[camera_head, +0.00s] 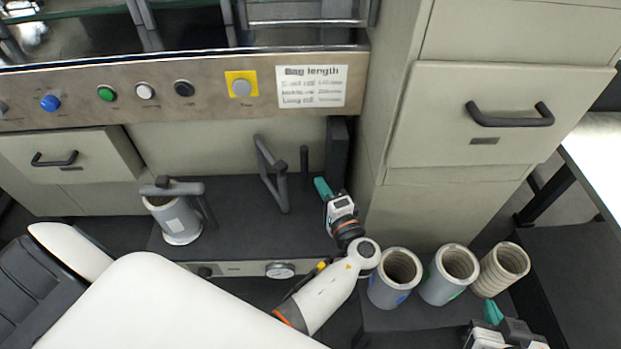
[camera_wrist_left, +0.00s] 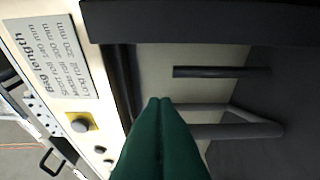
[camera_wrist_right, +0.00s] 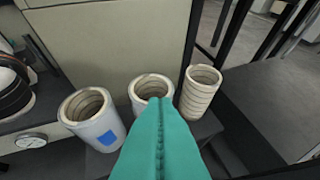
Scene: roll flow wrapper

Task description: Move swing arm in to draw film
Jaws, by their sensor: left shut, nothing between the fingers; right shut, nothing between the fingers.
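A grey bent bar frame (camera_head: 272,175), which looks like the swing arm, stands on the dark platform below the panel. In the left wrist view it shows as two grey bars meeting at an angle (camera_wrist_left: 262,128). A short dark post (camera_head: 304,160) stands to its right, also seen in the left wrist view (camera_wrist_left: 220,72). My left gripper (camera_head: 322,187) is shut and empty, to the right of the frame and apart from it in the head view. My right gripper (camera_head: 492,312) is shut and empty beside the rolls at the lower right; its teal fingers fill the right wrist view (camera_wrist_right: 158,110).
A film roll (camera_head: 173,220) stands at the platform's left under another grey bar (camera_head: 172,188). Several rolls, one with a blue mark (camera_head: 393,280), stand on a low stand at right. The button panel (camera_head: 205,92) and cabinet (camera_head: 480,110) bound the platform.

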